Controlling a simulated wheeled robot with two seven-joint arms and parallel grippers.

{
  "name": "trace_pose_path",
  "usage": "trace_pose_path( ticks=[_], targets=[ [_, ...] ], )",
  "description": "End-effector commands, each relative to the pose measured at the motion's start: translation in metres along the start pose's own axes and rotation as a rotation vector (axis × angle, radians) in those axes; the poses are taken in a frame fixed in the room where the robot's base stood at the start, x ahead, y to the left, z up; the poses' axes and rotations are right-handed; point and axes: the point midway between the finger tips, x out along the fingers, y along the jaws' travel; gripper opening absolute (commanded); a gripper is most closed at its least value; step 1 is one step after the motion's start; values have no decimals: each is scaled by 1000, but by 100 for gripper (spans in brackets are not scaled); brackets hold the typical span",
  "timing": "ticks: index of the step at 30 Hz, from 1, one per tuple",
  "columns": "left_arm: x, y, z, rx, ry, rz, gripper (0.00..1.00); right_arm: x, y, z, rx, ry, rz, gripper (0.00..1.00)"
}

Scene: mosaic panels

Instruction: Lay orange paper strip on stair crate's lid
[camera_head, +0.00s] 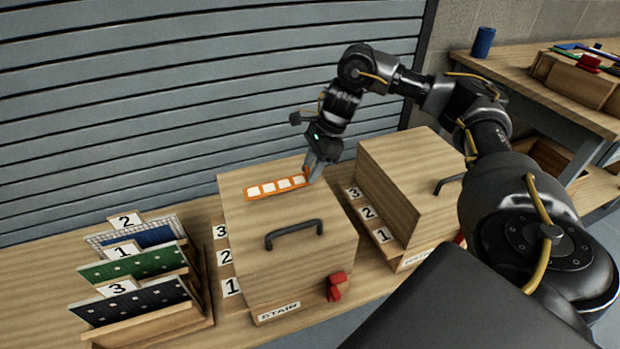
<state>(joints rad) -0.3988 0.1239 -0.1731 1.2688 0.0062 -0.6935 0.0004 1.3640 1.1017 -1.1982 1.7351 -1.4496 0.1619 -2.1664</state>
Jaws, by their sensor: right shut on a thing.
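My right gripper (311,176) is shut on the strip's right end, at the lid's far right. The lid is closed and carries a dark handle (293,233). A red latch (337,286) sits on the crate's right front. My left gripper is not in view.
A second wooden crate (408,181) with number cards stands to the right. A rack (150,322) holds numbered panels at the left. A grey shutter (150,100) closes off the back. A side bench (520,75) with a blue cup (483,42) is at the far right.

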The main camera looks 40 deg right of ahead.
Motion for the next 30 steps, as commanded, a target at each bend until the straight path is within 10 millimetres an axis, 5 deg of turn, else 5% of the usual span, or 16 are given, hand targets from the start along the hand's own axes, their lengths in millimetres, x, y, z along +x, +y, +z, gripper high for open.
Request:
trace_pose_path(
  ticks=[8,18,19,24,30],
  targets=[
    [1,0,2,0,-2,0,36,34,-3,-11,2,1,2,10],
    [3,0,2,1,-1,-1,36,37,-3,-12,0,0,1,10],
    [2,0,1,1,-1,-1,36,37,-3,-12,0,0,1,32],
    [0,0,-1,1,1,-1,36,37,-3,-12,0,0,1,52],
    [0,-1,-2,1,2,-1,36,37,-3,-12,0,0,1,52]
  ],
)
